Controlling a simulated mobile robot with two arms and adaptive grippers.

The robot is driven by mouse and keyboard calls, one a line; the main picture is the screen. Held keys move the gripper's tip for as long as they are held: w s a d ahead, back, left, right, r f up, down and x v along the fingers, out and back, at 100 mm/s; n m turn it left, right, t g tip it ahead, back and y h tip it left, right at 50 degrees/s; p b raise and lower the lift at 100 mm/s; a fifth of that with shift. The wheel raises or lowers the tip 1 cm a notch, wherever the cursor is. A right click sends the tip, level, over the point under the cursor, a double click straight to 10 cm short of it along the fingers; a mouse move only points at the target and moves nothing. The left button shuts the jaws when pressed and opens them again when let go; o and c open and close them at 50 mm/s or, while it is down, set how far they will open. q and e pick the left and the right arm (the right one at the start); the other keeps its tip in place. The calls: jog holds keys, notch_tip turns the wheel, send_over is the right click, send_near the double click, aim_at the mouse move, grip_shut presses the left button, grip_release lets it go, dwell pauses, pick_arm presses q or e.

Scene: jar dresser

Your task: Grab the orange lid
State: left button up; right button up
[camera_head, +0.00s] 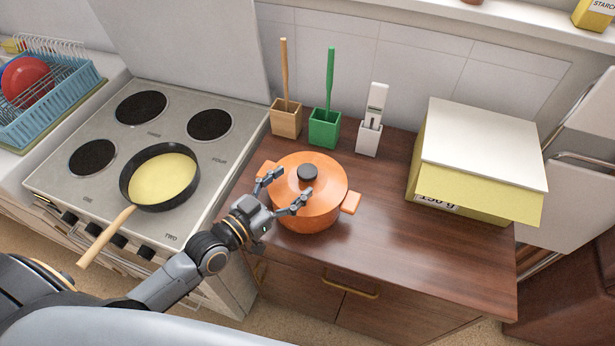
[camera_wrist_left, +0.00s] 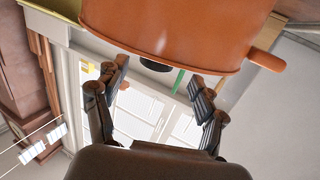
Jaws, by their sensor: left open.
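The orange lid (camera_head: 318,180) with a black knob (camera_head: 307,172) sits on an orange pot (camera_head: 312,217) on the brown wooden dresser top. My left gripper (camera_head: 286,186) is open, over the near-left part of the lid in the head view, with the knob just beyond its fingertips. In the left wrist view, the orange pot (camera_wrist_left: 180,30) fills the top, and the black knob (camera_wrist_left: 155,65) shows between the open fingers (camera_wrist_left: 160,82). The fingers hold nothing. I cannot tell whether they touch the lid. My right gripper is not in view.
A pan (camera_head: 160,178) with yellow contents stands on the stove (camera_head: 220,165) at left. Behind the pot are wooden (camera_head: 286,120), green (camera_head: 324,128) and white (camera_head: 369,138) holders. A yellow box with a white top (camera_head: 480,150) stands at right. The dresser front right (camera_head: 440,255) is clear.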

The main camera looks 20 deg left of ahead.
aim_at(300, 179)
pick_arm(q)
jog(key=shift+w+d, duration=0.3)
jog(key=shift+w, duration=0.15)
jog(key=x, duration=0.1)
jog(key=p+x, duration=0.1)
jog(key=x, duration=0.2)
jog(key=shift+w+d+f+p, duration=0.25)
jog(key=shift+f+p, duration=0.05)
jog(key=shift+p, duration=0.05)
jog(key=shift+s, duration=0.1)
jog(key=shift+c, duration=1.1)
jog(key=c, duration=1.2)
jog(key=shift+o, duration=0.2)
jog(key=shift+r, duration=0.15)
